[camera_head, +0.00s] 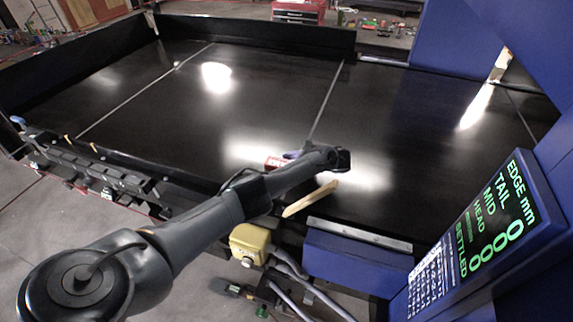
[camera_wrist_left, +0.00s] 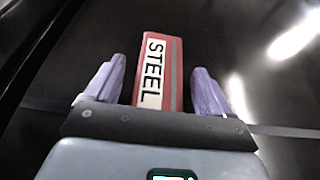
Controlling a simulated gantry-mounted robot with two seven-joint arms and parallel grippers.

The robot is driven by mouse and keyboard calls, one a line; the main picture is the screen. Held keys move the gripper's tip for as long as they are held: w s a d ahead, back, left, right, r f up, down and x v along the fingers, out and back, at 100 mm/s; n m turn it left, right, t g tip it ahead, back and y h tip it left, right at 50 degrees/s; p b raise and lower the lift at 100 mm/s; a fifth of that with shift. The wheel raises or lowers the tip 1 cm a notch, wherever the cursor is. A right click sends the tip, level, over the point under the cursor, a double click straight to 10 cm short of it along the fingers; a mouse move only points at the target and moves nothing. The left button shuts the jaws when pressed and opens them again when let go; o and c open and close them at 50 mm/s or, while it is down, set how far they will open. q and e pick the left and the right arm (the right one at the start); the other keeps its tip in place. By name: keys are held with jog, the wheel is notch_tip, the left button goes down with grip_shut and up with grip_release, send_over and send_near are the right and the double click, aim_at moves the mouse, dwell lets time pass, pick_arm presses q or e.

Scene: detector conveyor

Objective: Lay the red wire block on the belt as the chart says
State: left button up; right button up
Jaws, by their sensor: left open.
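A red block (camera_wrist_left: 172,72) with a white label reading STEEL lies on the black belt (camera_head: 230,110). In the head view only part of the red block (camera_head: 274,162) shows, beside my left gripper. My left gripper (camera_wrist_left: 158,68) is open, with one pale purple finger on each side of the block and a gap at both sides. In the head view the left gripper (camera_head: 292,155) is low over the belt's near side, partly hidden by its own wrist. My right gripper is out of view.
A wooden strip (camera_head: 310,199) lies at the belt's near edge. The console screen (camera_head: 497,220) reads EDGE mm, TAIL, MID and HEAD, each 0, and SETTLED. Black side walls (camera_head: 255,32) border the belt; most of it is bare. A yellow box (camera_head: 249,243) is below the edge.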

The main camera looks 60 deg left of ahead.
pick_arm(q)
jog(key=shift+r, duration=0.15)
jog(key=shift+w+d+r, duration=0.15)
jog(key=shift+w+d, duration=0.2)
jog(key=shift+d, duration=0.1)
jog(key=shift+b+v, duration=0.3)
jog(key=shift+v, duration=1.1)
jog(key=shift+r, duration=0.1)
